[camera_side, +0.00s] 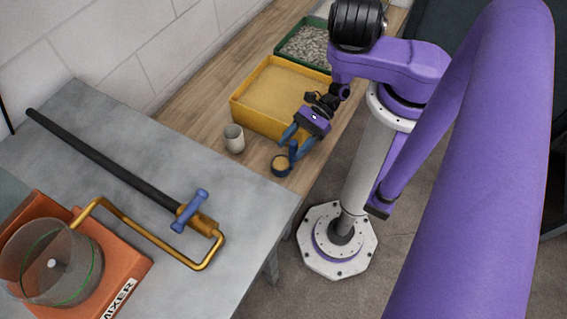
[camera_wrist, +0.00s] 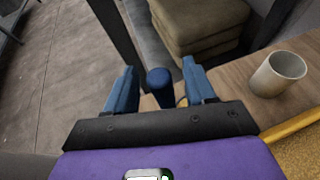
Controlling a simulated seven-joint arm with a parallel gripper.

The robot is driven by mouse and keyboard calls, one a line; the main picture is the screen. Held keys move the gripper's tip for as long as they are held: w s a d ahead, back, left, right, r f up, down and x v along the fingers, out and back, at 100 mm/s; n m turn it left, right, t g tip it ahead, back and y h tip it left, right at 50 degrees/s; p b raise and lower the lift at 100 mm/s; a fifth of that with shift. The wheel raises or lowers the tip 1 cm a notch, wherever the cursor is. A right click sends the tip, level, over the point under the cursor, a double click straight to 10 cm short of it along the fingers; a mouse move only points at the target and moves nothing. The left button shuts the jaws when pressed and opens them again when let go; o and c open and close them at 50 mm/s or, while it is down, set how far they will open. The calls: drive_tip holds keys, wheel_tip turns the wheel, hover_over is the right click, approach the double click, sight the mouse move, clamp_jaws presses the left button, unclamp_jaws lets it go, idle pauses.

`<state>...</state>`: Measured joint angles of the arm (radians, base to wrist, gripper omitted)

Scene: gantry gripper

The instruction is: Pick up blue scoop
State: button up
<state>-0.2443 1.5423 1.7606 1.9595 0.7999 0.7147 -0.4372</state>
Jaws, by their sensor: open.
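The blue scoop (camera_side: 279,170) stands on the wooden bench in the side view, its round cup showing a tan inside and its handle (camera_side: 293,150) pointing up. My gripper (camera_side: 291,148) is at the handle, with its two blue fingers apart. In the wrist view the rounded blue handle end (camera_wrist: 159,79) sits between the open fingers of my gripper (camera_wrist: 160,72), with a visible gap on each side. The scoop's cup is mostly hidden in the wrist view.
A pale cup (camera_side: 234,139) stands left of the scoop; it also shows in the wrist view (camera_wrist: 277,75). A yellow bin of sand (camera_side: 262,122) and a green bin of gravel (camera_side: 283,58) are behind. A grey table (camera_side: 150,235) with an orange mixer (camera_side: 120,255) is in front.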

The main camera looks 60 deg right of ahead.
drive_tip(key=shift+a+f, duration=0.1)
drive_tip(key=shift+a, duration=0.05)
drive_tip(key=c, duration=0.9)
